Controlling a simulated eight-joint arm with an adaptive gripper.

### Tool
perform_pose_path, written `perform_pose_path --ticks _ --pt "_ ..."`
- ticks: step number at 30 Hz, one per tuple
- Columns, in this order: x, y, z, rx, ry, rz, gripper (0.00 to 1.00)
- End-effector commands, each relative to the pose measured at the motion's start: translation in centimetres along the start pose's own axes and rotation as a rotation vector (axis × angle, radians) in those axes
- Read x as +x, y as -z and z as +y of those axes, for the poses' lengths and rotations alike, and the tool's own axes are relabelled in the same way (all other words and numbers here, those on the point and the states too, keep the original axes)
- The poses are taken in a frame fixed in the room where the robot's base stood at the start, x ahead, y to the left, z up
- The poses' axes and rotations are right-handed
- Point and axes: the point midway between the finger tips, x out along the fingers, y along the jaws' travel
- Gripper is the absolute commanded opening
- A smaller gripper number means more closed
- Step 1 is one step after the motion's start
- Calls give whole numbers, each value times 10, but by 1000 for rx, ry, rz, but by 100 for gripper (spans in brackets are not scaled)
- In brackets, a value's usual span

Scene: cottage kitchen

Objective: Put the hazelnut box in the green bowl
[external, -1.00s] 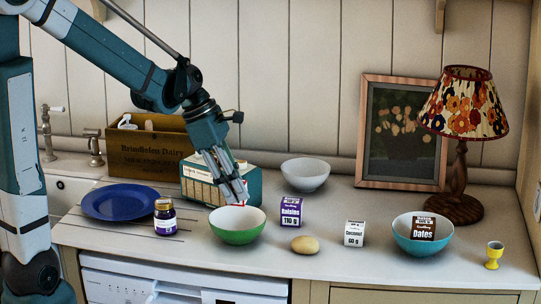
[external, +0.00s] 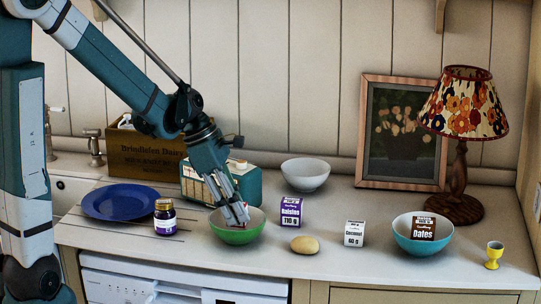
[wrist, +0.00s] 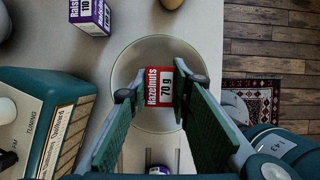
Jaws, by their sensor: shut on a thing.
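The hazelnut box (wrist: 159,87) is red and white, and its label reads "Hazelnuts 70 g" in the wrist view. My gripper (external: 240,222) is shut on it. In the wrist view the box sits between the two fingertips of my gripper (wrist: 160,94), with the green bowl behind it. The green bowl (external: 237,236) stands on the counter in the external view, and its rim (wrist: 126,62) shows around the box in the wrist view. The fingertips are at the bowl's opening in the external view, where the box is mostly hidden. I cannot tell whether the box touches the bowl's bottom.
The raisin box (external: 291,211) and a potato-like item (external: 304,245) stand close right of the bowl. A jar (external: 165,217) and a blue plate (external: 121,201) are to the left. A teal radio (external: 246,187) is behind. A white bowl (external: 305,174) stands at the back.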

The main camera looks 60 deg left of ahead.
Motion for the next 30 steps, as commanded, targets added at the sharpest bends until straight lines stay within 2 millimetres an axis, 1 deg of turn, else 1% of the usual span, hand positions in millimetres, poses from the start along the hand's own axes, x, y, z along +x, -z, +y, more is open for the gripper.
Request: perform_pose_path --ticks 6,9,26,27,30 --pt "23 10 0 0 0 0 9" --pt "31 14 0 0 0 0 9" --pt "37 17 0 0 0 0 9" --pt "37 16 0 0 0 0 27" --pt "36 16 0 0 0 0 28"
